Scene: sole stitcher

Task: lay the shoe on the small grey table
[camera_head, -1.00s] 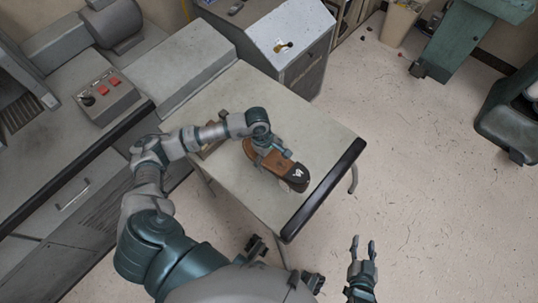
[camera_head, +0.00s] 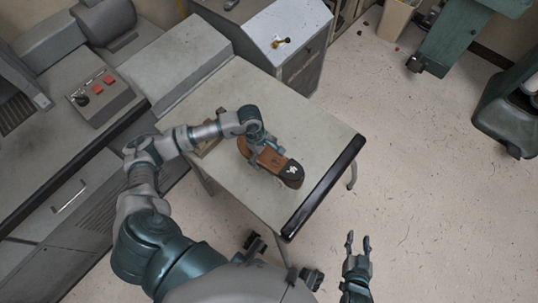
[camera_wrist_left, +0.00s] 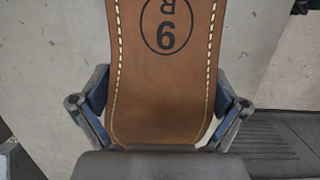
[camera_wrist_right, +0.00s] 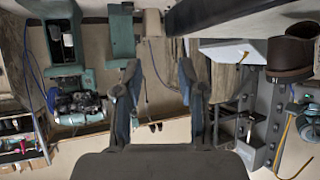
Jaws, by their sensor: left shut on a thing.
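The shoe (camera_head: 272,161) is brown with a black end that carries a white mark. My left gripper (camera_head: 262,147) is shut on the shoe, over the small grey table (camera_head: 300,115). In the left wrist view the shoe's brown stitched surface (camera_wrist_left: 165,85), marked "9" and "R", lies between the fingers (camera_wrist_left: 160,112). I cannot tell whether the shoe touches the tabletop. My right gripper (camera_head: 358,245) is open and empty over the floor to the right of the table; its spread fingers show in the right wrist view (camera_wrist_right: 163,88).
A brown thing (camera_head: 208,146) lies on the table, partly behind my left arm. A box with red buttons (camera_head: 103,88) sits on the machine at left. A grey cabinet (camera_head: 285,45) stands behind the table. The table's right part is clear.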

